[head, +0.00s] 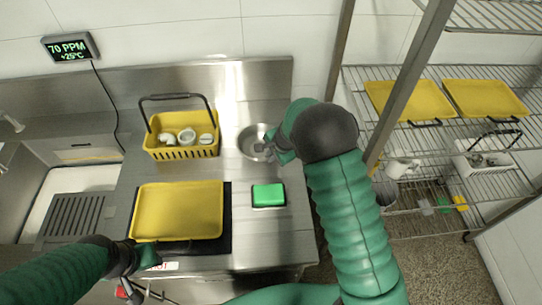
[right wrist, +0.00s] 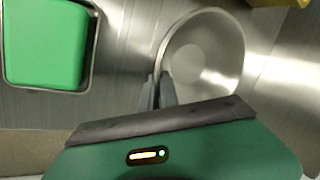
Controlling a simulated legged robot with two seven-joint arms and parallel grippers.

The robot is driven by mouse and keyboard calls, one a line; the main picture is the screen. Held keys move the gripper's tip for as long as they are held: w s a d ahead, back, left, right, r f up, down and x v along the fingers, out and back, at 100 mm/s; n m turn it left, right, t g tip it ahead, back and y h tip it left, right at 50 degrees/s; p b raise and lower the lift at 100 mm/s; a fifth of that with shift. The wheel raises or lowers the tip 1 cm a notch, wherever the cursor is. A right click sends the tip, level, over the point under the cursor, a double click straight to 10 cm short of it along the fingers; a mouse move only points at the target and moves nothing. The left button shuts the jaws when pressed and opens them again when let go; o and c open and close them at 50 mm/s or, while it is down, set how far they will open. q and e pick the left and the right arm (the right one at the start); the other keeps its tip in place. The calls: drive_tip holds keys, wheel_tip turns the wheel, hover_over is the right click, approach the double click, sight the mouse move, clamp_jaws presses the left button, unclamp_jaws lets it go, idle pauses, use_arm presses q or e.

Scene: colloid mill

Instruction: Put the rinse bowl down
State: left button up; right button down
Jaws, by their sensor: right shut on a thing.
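The rinse bowl (head: 248,141) is a round, shallow metal bowl at the back right of the steel counter, right of the yellow basket. In the right wrist view the bowl (right wrist: 205,60) looks upright and empty. My right gripper (head: 268,150) is shut on the near rim of the bowl; its dark fingers (right wrist: 157,92) show at the rim in the wrist view. I cannot tell whether the bowl's base touches the counter. My left gripper (head: 145,258) is at the counter's front edge, near the yellow tray; its jaw state is unclear.
A yellow basket (head: 160,152) with white pieces and a raised handle stands left of the bowl. A yellow tray (head: 178,210) lies on a black mat in front. A green block (head: 268,195) sits in a small metal dish. A wire shelf (head: 440,130) with yellow trays stands right.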

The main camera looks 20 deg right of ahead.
drive_tip(key=shift+d+f, duration=0.1)
drive_tip(key=shift+f, duration=0.1)
drive_tip(key=c, duration=1.6)
unclamp_jaws()
drive_tip(key=shift+w+d, duration=0.1)
